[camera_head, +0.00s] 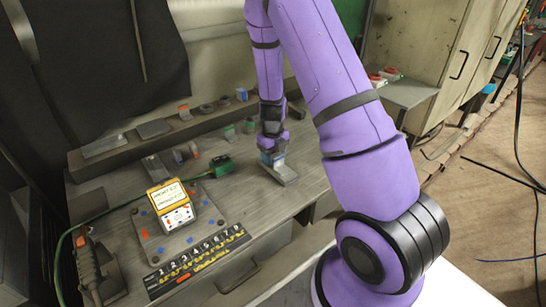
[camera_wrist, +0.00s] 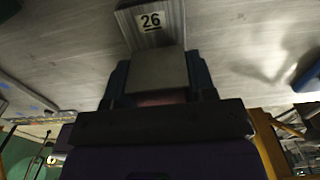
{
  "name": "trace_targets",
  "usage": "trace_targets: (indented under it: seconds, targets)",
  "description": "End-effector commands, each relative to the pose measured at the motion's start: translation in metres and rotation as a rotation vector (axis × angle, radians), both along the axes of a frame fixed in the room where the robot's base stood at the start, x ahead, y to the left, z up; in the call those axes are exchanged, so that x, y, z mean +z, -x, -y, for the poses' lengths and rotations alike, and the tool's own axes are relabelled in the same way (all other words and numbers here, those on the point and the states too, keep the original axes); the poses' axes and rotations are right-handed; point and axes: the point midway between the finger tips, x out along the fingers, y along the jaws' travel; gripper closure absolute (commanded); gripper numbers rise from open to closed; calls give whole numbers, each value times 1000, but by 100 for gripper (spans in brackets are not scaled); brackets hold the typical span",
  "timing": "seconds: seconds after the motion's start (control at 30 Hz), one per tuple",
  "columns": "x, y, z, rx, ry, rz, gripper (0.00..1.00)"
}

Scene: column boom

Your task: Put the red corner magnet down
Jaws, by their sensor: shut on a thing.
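In the wrist view my gripper (camera_wrist: 158,72) is shut on a block with a plain grey face. A dull red strip (camera_wrist: 160,98) shows at its near end between the fingers, and I take this block to be the red corner magnet. A grey metal angle piece (camera_head: 286,174) is right under the fingers; in the wrist view its plate reads "26" (camera_wrist: 151,20). Whether the magnet touches it or the bench is hidden.
A numbered strip (camera_head: 196,262) runs along the front edge. A green connector (camera_head: 221,165) with cable lies left of my gripper. Small parts line the back ledge. A side shelf (camera_head: 405,94) stands at the right.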

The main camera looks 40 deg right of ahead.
Motion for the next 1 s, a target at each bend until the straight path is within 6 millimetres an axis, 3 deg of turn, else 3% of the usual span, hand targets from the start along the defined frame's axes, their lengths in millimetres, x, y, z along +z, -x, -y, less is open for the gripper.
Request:
trace_targets:
  seconds: [0.43,0.47,0.57,0.87,1.0]
  targets:
    - [-7,0,0,-1,0,1,88]
    - [-8,0,0,-1,0,1,47]
    - [-7,0,0,-1,0,1,24]
    - [-6,0,0,0,0,1,24]
    - [5,-1,0,3,1,2,24]
